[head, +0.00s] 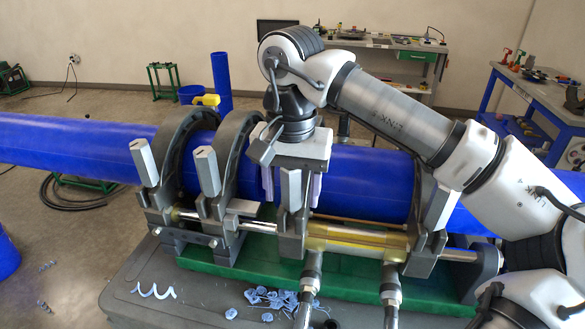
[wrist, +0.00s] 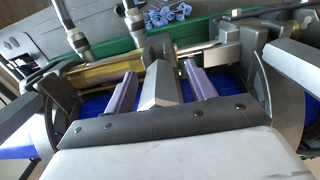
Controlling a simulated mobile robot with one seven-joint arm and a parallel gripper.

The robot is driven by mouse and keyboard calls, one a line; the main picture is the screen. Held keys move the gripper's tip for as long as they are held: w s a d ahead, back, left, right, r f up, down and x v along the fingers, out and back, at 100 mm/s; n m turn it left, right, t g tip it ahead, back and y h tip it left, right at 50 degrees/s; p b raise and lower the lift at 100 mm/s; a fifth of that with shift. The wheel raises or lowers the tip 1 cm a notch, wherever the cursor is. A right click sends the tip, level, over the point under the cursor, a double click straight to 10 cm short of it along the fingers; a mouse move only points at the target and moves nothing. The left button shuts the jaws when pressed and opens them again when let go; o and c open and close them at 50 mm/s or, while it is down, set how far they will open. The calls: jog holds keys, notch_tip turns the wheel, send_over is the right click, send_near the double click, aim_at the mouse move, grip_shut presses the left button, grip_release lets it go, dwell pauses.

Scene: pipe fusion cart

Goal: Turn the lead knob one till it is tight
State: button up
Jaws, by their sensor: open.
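My gripper (head: 291,198) is over the middle of the pipe clamp, pointing down, with its two pale purple fingers apart. A grey angular clamp knob (head: 290,186) stands between the fingers. In the wrist view the same knob (wrist: 160,92) lies between the open fingers (wrist: 161,80), with a visible gap on each side. Similar grey knobs stand on the other clamp rings: one at far left (head: 146,162), one left of my gripper (head: 207,171), and one at right (head: 440,208). No label shows which is knob one. The knob's lower end is partly hidden.
A long blue pipe (head: 365,180) runs through the dark clamp rings. The machine sits on a green base (head: 345,283) on a grey cart. Blue shavings (head: 272,298) and a white curl (head: 152,291) lie at the front. Two hose fittings rise in front of the brass cylinder (head: 355,238).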

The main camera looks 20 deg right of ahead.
jog(key=c, duration=1)
jog(key=shift+m+b, duration=0.35)
jog(key=shift+m, duration=0.75)
jog(key=shift+c, duration=0.2)
jog(key=shift+m, duration=0.5)
jog(key=shift+o, duration=0.2)
jog(key=shift+m+b, duration=0.4)
jog(key=shift+m, duration=1.1)
jog(key=shift+m+b, duration=0.3)
jog(key=shift+m, duration=1.1)
jog(key=shift+f, duration=0.1)
